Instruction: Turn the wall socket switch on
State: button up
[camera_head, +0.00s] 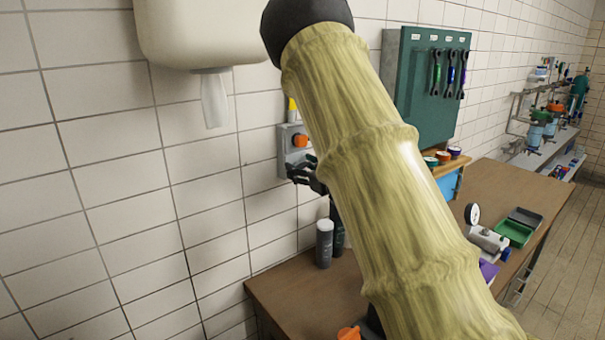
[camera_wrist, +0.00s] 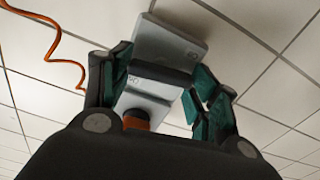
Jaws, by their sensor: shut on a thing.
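The grey wall socket switch (camera_head: 285,158) is fixed to the tiled wall, with an orange round part (camera_head: 299,140) on its front. My gripper (camera_head: 307,172) is at its lower front, partly behind my arm. In the wrist view, my gripper's teal and black fingers (camera_wrist: 158,92) are on both sides of the grey socket body (camera_wrist: 165,45). They are shut on its projecting part, which has a dark band across it. An orange part (camera_wrist: 136,120) shows below, partly cut off by my gripper's dark body. The exact finger contact and the switch position are hard to tell.
An orange cable (camera_wrist: 48,50) curls along the wall. A white dispenser (camera_head: 200,35) hangs above left of the socket. Grey cans (camera_head: 324,243) stand on the brown workbench (camera_head: 285,290) below. A green tool board (camera_head: 425,85) is on the right. My arm covers the middle.

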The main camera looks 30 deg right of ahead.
jog(key=n+b, duration=0.5)
jog(key=b, duration=0.1)
jog(key=n+b, duration=0.5)
jog(key=b, duration=0.2)
jog(key=shift+a+f, duration=0.15)
jog(key=shift+f, duration=0.05)
jog(key=o, duration=1)
jog(key=shift+r, duration=0.1)
jog(key=s, duration=0.8)
jog(key=s+d, duration=0.1)
jog(key=s, duration=0.3)
